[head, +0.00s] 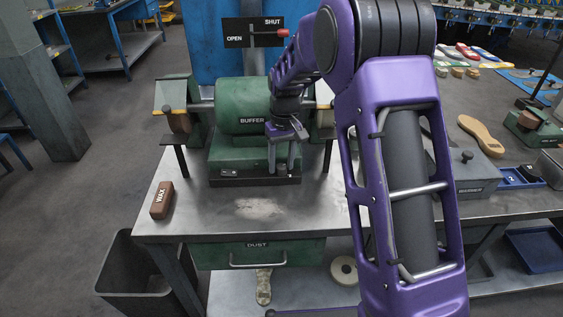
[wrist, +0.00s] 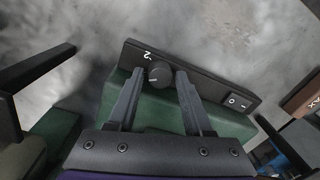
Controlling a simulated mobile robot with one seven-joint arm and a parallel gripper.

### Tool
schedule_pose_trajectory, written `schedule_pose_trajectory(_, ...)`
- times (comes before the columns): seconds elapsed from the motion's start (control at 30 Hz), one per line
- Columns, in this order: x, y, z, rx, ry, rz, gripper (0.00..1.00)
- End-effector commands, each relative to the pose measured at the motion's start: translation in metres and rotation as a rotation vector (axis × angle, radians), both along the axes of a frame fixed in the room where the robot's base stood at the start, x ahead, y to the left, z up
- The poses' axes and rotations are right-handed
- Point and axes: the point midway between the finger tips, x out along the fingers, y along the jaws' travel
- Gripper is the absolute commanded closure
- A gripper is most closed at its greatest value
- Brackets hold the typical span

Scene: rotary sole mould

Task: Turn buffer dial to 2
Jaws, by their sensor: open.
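The green buffer machine (head: 238,112), lettered BUFFER, stands on the metal workbench. In the wrist view its black front panel (wrist: 209,89) carries a round dark dial (wrist: 159,74). A white 2 is printed beside the dial's upper left edge. I cannot make out clearly where the dial points. My gripper (wrist: 160,79) is open, with one finger on each side of the dial. A gap shows between the dial and each finger, though contact is hard to judge. In the head view my gripper (head: 283,162) is in front of the buffer's right part and hides the dial.
A rocker switch (wrist: 238,100) marked I and O sits on the panel right of the dial. A brown WAX block (head: 162,200) lies at the bench's left. An OPEN/SHUT lever (head: 268,33) is behind the buffer. The bench front (head: 205,215) is clear.

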Motion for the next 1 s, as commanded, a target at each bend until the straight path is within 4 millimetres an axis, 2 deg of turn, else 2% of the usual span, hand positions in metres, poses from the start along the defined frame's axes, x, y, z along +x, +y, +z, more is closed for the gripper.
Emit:
schedule_pose_trajectory(0.07,-0.0001,0.0000,0.0001,0.000,0.000,0.000,0.49)
schedule_pose_trajectory(0.3,-0.0001,0.0001,0.0002,0.000,0.001,0.000,0.92)
schedule_pose_trajectory(0.37,-0.0001,0.0000,0.0003,0.000,0.001,0.000,1.00)
schedule_pose_trajectory(0.67,-0.0001,0.0000,0.0008,0.000,0.001,-0.019,1.00)
schedule_pose_trajectory(1.0,-0.0007,-0.0001,0.0015,0.000,0.002,-0.204,1.00)
